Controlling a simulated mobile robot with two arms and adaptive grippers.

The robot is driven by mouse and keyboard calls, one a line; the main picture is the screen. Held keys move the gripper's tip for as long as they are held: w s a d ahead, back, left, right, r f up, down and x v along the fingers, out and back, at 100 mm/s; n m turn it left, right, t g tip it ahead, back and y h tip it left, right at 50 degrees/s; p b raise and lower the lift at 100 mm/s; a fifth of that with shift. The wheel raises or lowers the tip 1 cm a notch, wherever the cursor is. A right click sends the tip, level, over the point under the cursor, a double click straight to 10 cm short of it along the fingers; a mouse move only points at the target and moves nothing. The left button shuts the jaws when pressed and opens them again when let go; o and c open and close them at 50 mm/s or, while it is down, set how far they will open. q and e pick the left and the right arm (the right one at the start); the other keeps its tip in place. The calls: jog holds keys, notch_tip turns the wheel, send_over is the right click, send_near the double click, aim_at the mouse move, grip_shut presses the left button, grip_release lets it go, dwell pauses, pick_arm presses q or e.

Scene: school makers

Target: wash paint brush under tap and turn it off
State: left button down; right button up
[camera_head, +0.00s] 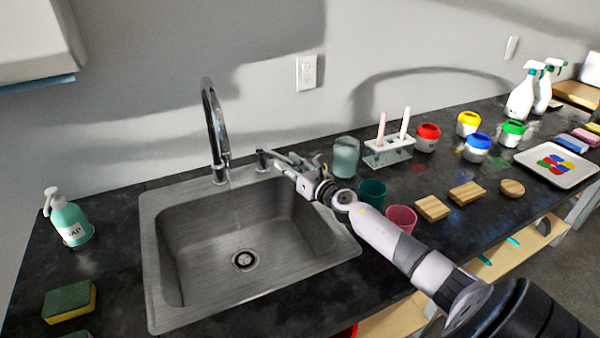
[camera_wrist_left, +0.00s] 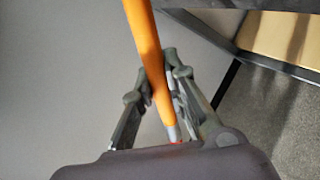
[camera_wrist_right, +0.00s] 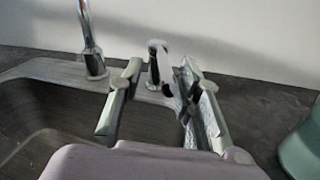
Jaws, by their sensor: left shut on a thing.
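The paint brush (camera_wrist_left: 147,50) has an orange handle and shows in the left wrist view. My left gripper (camera_wrist_left: 156,85) is shut on it; the bristles are not clearly visible. The left arm is outside the head view. The chrome tap (camera_head: 216,135) stands behind the sink (camera_head: 150,250), its spout curved over the basin. Whether water runs is hard to tell. The small tap lever (camera_head: 263,158) is right of the spout. My right gripper (camera_wrist_right: 160,70) is open at the lever (camera_wrist_right: 154,62), which shows between its fingers in the right wrist view; contact is unclear.
A soap bottle (camera_head: 70,220) and a sponge (camera_head: 69,301) are left of the sink. A glass jar (camera_head: 346,157), a teal cup (camera_head: 372,193) and a pink cup (camera_head: 401,218) stand close to my right arm. A brush stand (camera_head: 388,153) and paint pots are farther right.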

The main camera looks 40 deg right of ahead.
jog(key=s, duration=1.1)
jog(key=shift+s, duration=0.25)
jog(key=shift+d, duration=0.1)
jog(key=shift+c, duration=0.3)
